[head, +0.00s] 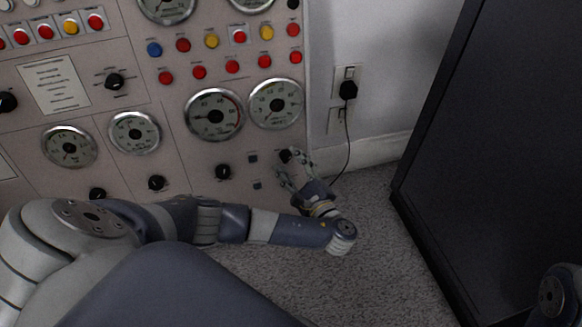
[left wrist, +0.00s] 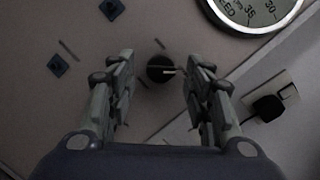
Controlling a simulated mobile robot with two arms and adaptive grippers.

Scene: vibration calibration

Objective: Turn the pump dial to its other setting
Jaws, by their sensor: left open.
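The dial in front of my left gripper is a small black round knob (head: 286,156) low on the right edge of the beige control panel (head: 180,95). In the left wrist view the knob (left wrist: 160,69) shows a light pointer line aimed to the right. My left gripper (head: 288,170) is open, its fingertips close to the panel. In the left wrist view the open fingers (left wrist: 158,80) stand on either side of the knob, with gaps on both sides. I cannot tell whether they touch the panel. My right gripper is not in view.
Other black knobs (head: 223,172) and round gauges (head: 275,103) cover the panel. Two small dark square pieces (left wrist: 58,66) sit left of the knob. A wall outlet with a black plug (head: 348,89) is to the right. A large dark cabinet (head: 490,130) stands further right, with carpet between.

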